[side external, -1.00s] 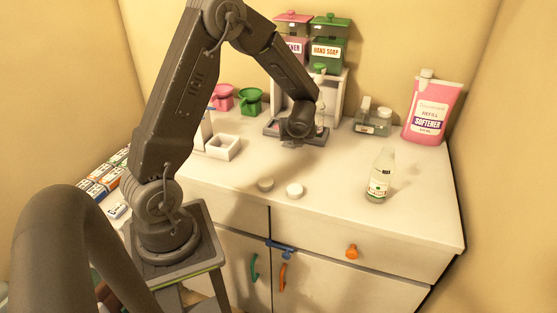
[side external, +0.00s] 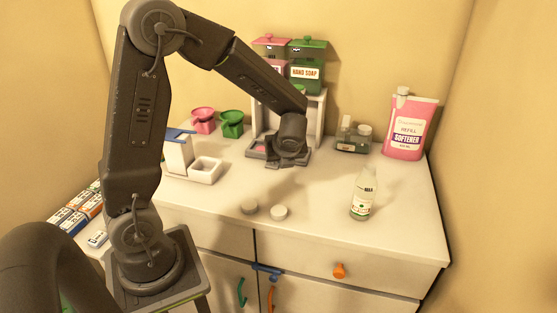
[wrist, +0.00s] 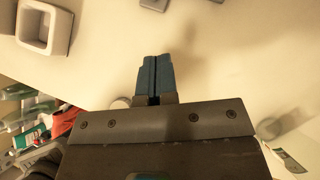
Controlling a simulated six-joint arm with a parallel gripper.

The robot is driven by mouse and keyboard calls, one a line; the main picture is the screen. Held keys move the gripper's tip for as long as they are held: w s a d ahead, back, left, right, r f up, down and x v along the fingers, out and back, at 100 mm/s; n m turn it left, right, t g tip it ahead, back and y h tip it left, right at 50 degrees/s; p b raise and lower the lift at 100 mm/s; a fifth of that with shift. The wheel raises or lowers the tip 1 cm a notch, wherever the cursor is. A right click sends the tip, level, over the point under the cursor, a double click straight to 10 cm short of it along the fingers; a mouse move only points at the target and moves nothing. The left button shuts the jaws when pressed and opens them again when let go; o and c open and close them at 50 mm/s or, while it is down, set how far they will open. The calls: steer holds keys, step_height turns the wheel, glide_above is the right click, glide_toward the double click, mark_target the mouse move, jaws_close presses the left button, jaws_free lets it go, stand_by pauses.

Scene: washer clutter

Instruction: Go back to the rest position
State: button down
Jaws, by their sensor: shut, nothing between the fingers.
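My gripper (side external: 284,164) hangs over the back middle of the counter, in front of the white dispenser stand, in the side view. In the wrist view its two blue fingers (wrist: 154,68) are together with nothing between them. The arm is bent, with its elbow high at the upper left and its forearm sloping down to the right. The fingertips are too small in the side view to tell their exact height above the counter.
Pink and green dispensers (side external: 305,75) stand behind my gripper. A white open box (side external: 205,171) is to its left.

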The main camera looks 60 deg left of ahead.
steer(key=s+d+r+n+t+h, duration=0.1)
steer(key=s+d+r+n+h, duration=0.3)
steer(key=s+d+r+n, duration=0.2)
steer(key=s+d+r+n+t+h, duration=0.2)
steer(key=s+d+r+n, duration=0.4)
steer(key=s+d+n, duration=0.4)
steer(key=d+n+h, duration=0.1)
steer(key=n, duration=0.4)
steer(key=shift+s+d+r+n+h, duration=0.2)
steer(key=shift+s+n+h, duration=0.1)
steer(key=shift+s+h, duration=0.1)
